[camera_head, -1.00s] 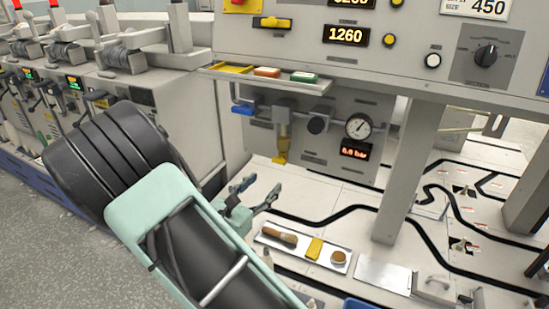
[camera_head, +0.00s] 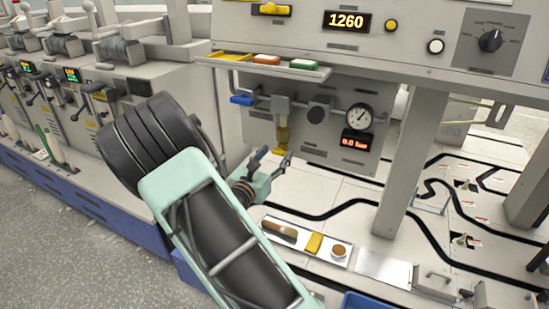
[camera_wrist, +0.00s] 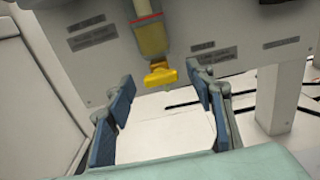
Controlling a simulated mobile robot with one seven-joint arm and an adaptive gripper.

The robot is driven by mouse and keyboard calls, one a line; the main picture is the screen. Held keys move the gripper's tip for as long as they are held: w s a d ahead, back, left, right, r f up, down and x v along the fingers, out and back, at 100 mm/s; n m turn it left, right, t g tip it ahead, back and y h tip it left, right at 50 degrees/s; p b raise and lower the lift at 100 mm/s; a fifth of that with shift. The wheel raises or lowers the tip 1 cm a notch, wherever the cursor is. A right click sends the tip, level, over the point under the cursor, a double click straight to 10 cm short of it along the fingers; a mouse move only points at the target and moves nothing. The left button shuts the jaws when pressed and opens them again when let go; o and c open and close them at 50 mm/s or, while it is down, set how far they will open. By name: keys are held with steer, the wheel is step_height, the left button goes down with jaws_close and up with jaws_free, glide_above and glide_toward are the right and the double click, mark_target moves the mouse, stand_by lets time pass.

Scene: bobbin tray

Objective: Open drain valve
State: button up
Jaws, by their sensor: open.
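The drain valve is a yellow tab (camera_wrist: 161,74) under an amber filter bowl (camera_wrist: 152,38) on the grey panel. In the head view the yellow valve (camera_head: 281,149) hangs below the bowl (camera_head: 283,132), close to my fingertips. My gripper (camera_head: 270,157) is open, with its blue finger pads apart. In the wrist view my gripper (camera_wrist: 163,98) has one finger to the left and one to the right of the valve's line. The valve appears beyond and slightly above the gap between the pads. No contact shows.
A pressure gauge (camera_head: 358,118) and a display reading 0.0 bar sit right of the bowl. A blue handle (camera_head: 242,100) is to its left. A shelf (camera_head: 250,64) juts out above. A tray (camera_head: 339,260) with a brush lies below. A grey post (camera_head: 405,165) stands at right.

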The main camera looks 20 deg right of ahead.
steer(key=shift+c, duration=0.5)
steer(key=c, duration=1.1)
steer(key=shift+o, duration=0.2)
steer(key=shift+m, duration=0.3)
steer(key=m+b, duration=0.3)
steer(key=m, duration=0.1)
steer(key=shift+d+f+b, duration=0.1)
steer(key=shift+f+b, duration=0.15)
steer(key=shift+b, duration=0.05)
steer(key=m+b, duration=0.4)
steer(key=shift+s+m, duration=0.1)
steer(key=shift+m, duration=0.3)
steer(key=m, duration=0.3)
steer(key=shift+m+b, duration=0.3)
steer(key=shift+b, duration=0.1)
steer(key=shift+m, duration=2.5)
